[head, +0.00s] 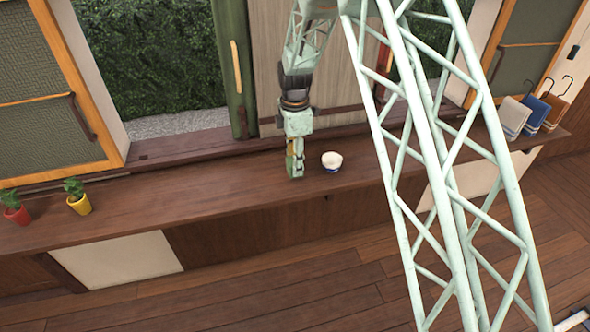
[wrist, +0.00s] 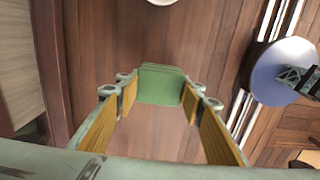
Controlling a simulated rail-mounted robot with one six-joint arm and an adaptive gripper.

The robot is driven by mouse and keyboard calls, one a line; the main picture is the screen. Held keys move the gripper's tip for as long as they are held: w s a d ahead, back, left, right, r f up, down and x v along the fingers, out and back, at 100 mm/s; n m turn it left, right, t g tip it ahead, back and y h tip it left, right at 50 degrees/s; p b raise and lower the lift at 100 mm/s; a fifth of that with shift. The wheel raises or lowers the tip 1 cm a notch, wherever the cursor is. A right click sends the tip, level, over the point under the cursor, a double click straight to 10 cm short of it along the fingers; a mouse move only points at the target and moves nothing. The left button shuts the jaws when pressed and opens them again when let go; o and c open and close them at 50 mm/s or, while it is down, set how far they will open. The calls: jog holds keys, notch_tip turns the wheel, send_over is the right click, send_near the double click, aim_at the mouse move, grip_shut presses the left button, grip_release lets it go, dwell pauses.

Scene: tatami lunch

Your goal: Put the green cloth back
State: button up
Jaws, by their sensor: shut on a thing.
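The green cloth (wrist: 160,84) shows in the wrist view as a small folded green piece between the ends of my gripper's fingers. My gripper (wrist: 159,97), with its wood-coloured finger pads, is shut on it. In the head view my gripper (head: 295,168) points down over the long wooden counter, just left of the white bowl. The cloth cannot be told apart from the pale green gripper there. Several cloths hang on hooks at the counter's far right end: a pale one (head: 514,116), a blue one (head: 536,113) and a brown one (head: 555,110).
A white bowl (head: 332,161) stands close to the right of my gripper on the wooden counter (head: 215,190). Its edge also shows at the top of the wrist view (wrist: 175,2). A red pot (head: 15,211) and a yellow pot (head: 79,204) with plants stand at the left. The counter between is clear.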

jog(key=shift+w, duration=0.15)
jog(key=shift+w, duration=0.25)
jog(key=shift+f+b, duration=0.35)
jog(key=shift+f, duration=1.5)
jog(key=o, duration=1)
jog(key=shift+f, duration=0.1)
jog(key=shift+r+p, duration=0.75)
jog(key=shift+r, duration=5.4)
jog(key=shift+d, duration=0.1)
